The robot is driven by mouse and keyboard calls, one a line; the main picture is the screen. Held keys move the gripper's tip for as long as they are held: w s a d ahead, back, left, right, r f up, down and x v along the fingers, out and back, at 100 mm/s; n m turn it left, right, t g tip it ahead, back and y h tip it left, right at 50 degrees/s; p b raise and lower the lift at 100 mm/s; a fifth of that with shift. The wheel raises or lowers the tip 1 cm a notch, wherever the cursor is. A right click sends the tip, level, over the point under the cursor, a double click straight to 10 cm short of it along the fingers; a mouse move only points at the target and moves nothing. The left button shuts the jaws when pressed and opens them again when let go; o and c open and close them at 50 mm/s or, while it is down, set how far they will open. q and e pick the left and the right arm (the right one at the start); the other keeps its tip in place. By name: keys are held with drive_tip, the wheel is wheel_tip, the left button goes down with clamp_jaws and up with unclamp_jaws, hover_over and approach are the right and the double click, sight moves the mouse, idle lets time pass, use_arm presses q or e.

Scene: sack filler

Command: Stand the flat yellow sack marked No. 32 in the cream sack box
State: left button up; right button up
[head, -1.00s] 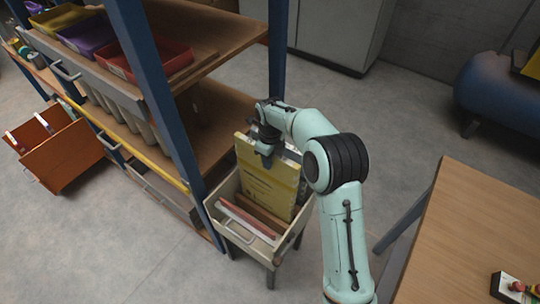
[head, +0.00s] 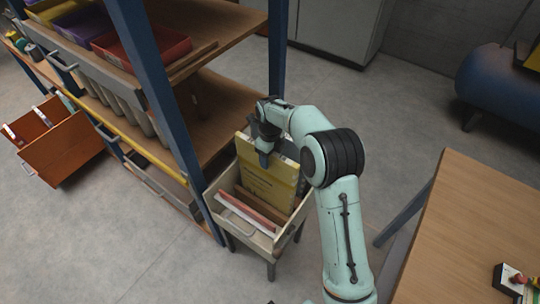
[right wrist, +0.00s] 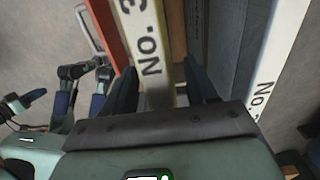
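The flat yellow sack (head: 268,184) stands nearly upright in the cream sack box (head: 254,238). Its lower edge is hidden inside the box. My right gripper (head: 264,150) is at its top edge. In the right wrist view the white label on the yellow sack (right wrist: 147,45) reads "No. 3", the rest cut off. The right gripper's fingers (right wrist: 162,92) lie close on both sides of the sack and appear shut on it. My left gripper does not show in the head view.
A red sack (head: 244,211) stands at the box's front. A grey sack (right wrist: 222,50) stands beyond the yellow one. A shelf with a blue post (head: 160,100) borders the box on the left. A wooden table (head: 478,225) is at right; floor lies between.

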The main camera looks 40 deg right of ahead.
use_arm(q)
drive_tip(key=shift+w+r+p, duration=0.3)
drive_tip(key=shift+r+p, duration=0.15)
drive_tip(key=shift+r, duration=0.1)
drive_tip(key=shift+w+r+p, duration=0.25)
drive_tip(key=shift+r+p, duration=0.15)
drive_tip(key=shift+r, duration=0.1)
use_arm(e)
wheel_tip(320, 180, up, 13)
drive_tip(key=shift+r, duration=0.2)
